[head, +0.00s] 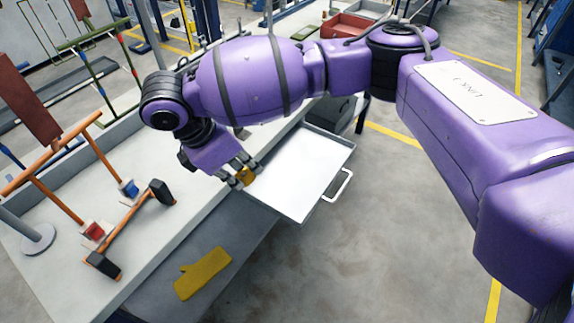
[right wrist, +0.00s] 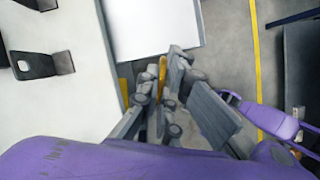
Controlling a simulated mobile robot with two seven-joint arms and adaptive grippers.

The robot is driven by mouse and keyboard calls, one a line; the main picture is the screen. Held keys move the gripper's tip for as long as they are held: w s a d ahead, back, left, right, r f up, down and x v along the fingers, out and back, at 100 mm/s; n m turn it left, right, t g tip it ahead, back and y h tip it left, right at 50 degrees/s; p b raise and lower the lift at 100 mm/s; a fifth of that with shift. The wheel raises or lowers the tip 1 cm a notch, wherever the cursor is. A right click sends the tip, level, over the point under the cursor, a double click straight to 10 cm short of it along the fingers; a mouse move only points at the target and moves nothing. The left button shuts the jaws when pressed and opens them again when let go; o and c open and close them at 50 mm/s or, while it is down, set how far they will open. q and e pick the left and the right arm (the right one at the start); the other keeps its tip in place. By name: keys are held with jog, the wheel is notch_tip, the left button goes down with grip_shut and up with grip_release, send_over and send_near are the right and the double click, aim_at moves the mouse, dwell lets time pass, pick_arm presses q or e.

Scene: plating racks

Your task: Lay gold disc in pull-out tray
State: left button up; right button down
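My right gripper (head: 240,177) reaches in from the right and points down near the left edge of the pull-out tray. It is shut on the gold disc (head: 247,176), which shows between its fingertips. In the right wrist view the gold disc (right wrist: 163,68) is seen nearly edge-on between the fingers (right wrist: 165,82), which hide part of it. The pull-out tray (head: 305,170) is white, shallow and empty, with a handle on its right side. It also shows in the right wrist view (right wrist: 150,28), just beyond the fingertips. My left gripper is not in view.
A grey bench (head: 170,225) runs along the left of the tray. On it stand an orange rack (head: 70,150) and a low orange bar with black ends (head: 130,228). A yellow glove (head: 203,272) lies below the bench's front edge. Open floor lies right of the tray.

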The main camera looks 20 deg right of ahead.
jog(key=w+d+f, duration=0.2)
jog(key=d, duration=0.1)
jog(key=w+d+f, duration=0.2)
jog(key=d+f, duration=0.1)
jog(key=d, duration=0.1)
jog(key=w+d+f, duration=0.2)
jog(key=d+f, duration=0.1)
jog(key=shift+w+d+f, duration=0.15)
jog(key=shift+d, duration=0.25)
jog(key=shift+w+d+f+b, duration=0.1)
jog(key=shift+d+f+b, duration=0.2)
jog(key=shift+f, duration=0.05)
jog(key=shift+w+d+f, duration=0.1)
jog(key=shift+f, duration=0.8)
jog(key=shift+w+d+f, duration=0.1)
jog(key=shift+f, duration=0.8)
jog(key=shift+f, duration=0.15)
jog(key=c, duration=2)
grip_release()
